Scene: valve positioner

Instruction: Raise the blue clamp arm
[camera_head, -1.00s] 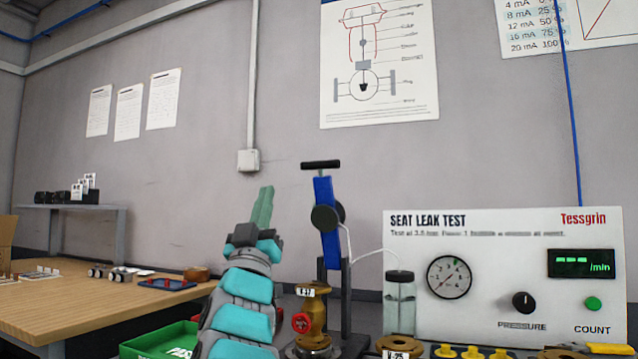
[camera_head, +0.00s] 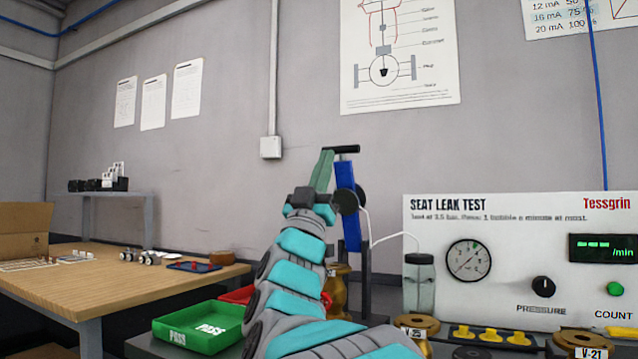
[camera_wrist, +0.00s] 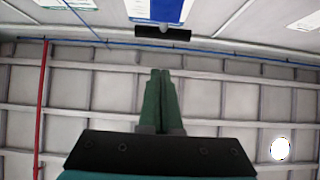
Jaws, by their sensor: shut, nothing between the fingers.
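The blue clamp arm (camera_head: 346,195) stands almost upright on its dark stand, with a black bar handle (camera_head: 345,149) across its top and a round dark pivot. My gripper (camera_head: 327,153) points upward just left of the arm, its green fingertips near handle height and overlapping the handle's left end in the picture. Its fingers are shut together and empty. In the wrist view the closed fingertips (camera_wrist: 161,73) lie below the handle (camera_wrist: 163,34), with a visible gap, and part of the blue arm (camera_wrist: 158,10) shows beyond. My arm hides part of the brass valve (camera_head: 336,290) under the clamp.
The seat leak test panel (camera_head: 520,225) and a clear bubble jar (camera_head: 419,285) stand to the right, joined by thin tubing. A green PASS tray (camera_head: 170,329) and part of a red tray lie left. A wooden table (camera_head: 90,300) is farther left.

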